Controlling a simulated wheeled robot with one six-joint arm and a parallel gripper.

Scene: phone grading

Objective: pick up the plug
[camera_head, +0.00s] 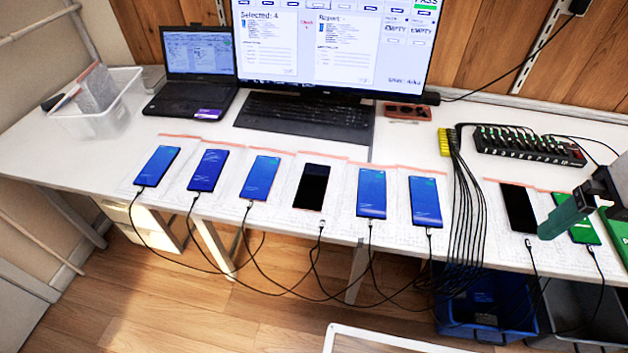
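Several phones lie in a row along the front of the white table. Which plug is meant cannot be told. My gripper (566,217) comes in from the right edge, a dark body with a teal finger over the rightmost phone, partly covering it. I see nothing clearly held in it, and its opening is not clear.
A black multi-port hub (528,146) and yellow connectors (446,142) with a thick cable bundle stand at the back right. Cables hang off the front edge in loops. A laptop (199,62), monitor (330,40), keyboard (306,117) and clear bin (100,109) occupy the back.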

